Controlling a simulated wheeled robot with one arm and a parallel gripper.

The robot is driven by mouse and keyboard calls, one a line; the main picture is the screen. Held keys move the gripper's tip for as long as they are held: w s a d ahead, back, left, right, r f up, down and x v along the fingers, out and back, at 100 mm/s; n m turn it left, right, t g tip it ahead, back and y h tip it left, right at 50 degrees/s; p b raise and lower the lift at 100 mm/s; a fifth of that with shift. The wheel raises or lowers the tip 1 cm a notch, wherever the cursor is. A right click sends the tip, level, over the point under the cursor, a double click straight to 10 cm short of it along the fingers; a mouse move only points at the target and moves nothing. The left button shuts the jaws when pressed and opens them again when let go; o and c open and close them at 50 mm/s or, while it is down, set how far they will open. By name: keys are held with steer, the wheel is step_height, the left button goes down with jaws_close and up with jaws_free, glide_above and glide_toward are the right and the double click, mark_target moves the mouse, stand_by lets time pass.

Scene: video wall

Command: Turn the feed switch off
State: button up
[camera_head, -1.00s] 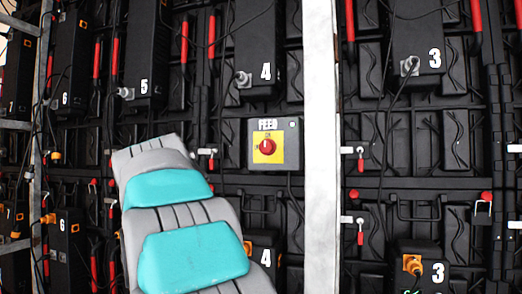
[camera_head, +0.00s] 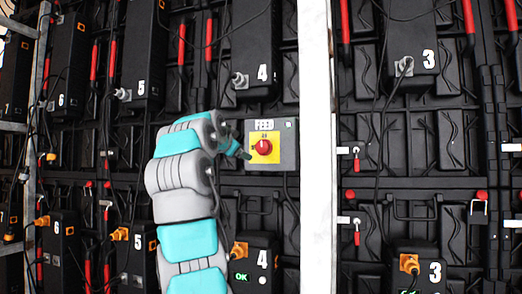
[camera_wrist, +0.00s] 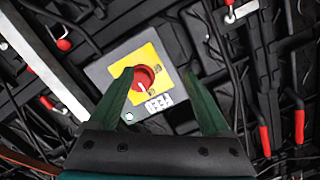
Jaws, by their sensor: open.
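The feed switch is a red rotary knob (camera_head: 264,147) on a yellow plate (camera_head: 276,157), set in a grey box labelled FEED. In the wrist view the red knob (camera_wrist: 143,78) shows a white pointer mark and sits between the fingertips, seen at a tilt. My gripper (camera_head: 247,154) is at the left edge of the yellow plate in the head view. In the wrist view its two dark green fingers (camera_wrist: 157,73) are spread apart, one to each side of the knob. I cannot tell whether they touch it.
A white vertical post (camera_head: 318,150) stands right of the feed box. Black modules with numbers, such as module 4 (camera_head: 258,50) above and another 4 (camera_head: 256,262) below, stick out of the wall. Loose black cables hang around them.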

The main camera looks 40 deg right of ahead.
mark_target(262, 147)
steer(key=s+d+r+m+h, duration=0.1)
steer(key=s+d+m+h, duration=0.1)
steer(key=s+m, duration=0.15)
steer(key=shift+n, duration=0.25)
steer(key=shift+s+p+x, duration=0.2)
steer(key=shift+p+x, duration=0.1)
steer(key=shift+x, duration=1.6)
steer(key=shift+s+p+x, duration=0.15)
steer(key=shift+p+x, duration=0.1)
steer(key=shift+x, duration=1.65)
steer(key=shift+d+f, duration=0.2)
jaws_close()
